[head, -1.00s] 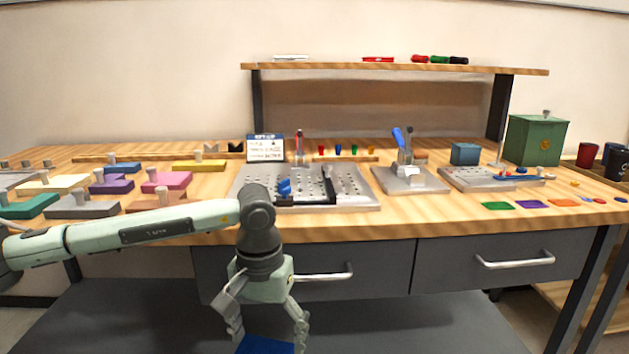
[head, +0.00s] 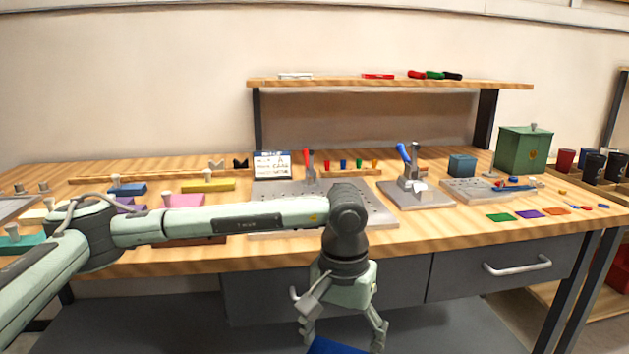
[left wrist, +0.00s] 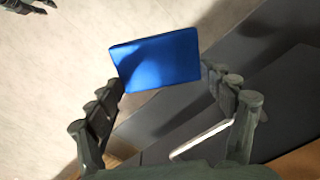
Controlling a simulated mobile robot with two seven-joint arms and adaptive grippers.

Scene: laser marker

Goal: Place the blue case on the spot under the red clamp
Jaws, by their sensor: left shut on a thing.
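The blue case (head: 335,347) is at the bottom edge of the head view, mostly cut off. In the left wrist view the whole flat blue case (left wrist: 157,60) shows between the fingers. My left gripper (head: 341,336) is shut on it, low in front of the workbench and below the tabletop. The red clamp (head: 307,160) stands upright at the back of a grey perforated plate (head: 378,210). My left arm crosses in front of this plate and hides much of the spot under the clamp. A dark gripper part, probably my right gripper (left wrist: 30,5), shows at the wrist view's top left corner.
A blue-handled clamp (head: 404,153) stands on its own plate to the right. The drawers (head: 490,268) and tabletop edge lie behind my left gripper. Coloured blocks (head: 208,185) are on the left, a green box (head: 522,150) on the right.

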